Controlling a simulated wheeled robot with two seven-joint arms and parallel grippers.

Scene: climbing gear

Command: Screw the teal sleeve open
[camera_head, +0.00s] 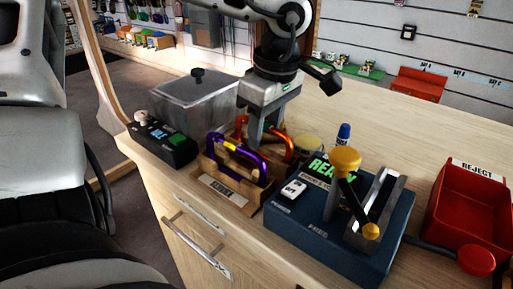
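A purple carabiner (238,151) with a yellow band stands in a wooden rack (222,184) with a label on its front. An orange carabiner (287,138) stands behind it in the same rack. I cannot make out a teal sleeve; the gripper covers part of the carabiners. My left gripper (264,138) points down over the rack, its fingers between the purple and orange carabiners. I cannot tell whether the fingers are apart or closed on something. My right gripper is not in view.
A blue device (285,229) with a yellow-knobbed lever (344,160) stands right of the rack. A red reject bin (455,212) is at the far right. A grey lidded box (190,108) and a black device (160,144) stand left. A blue-capped bottle (343,134) is behind.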

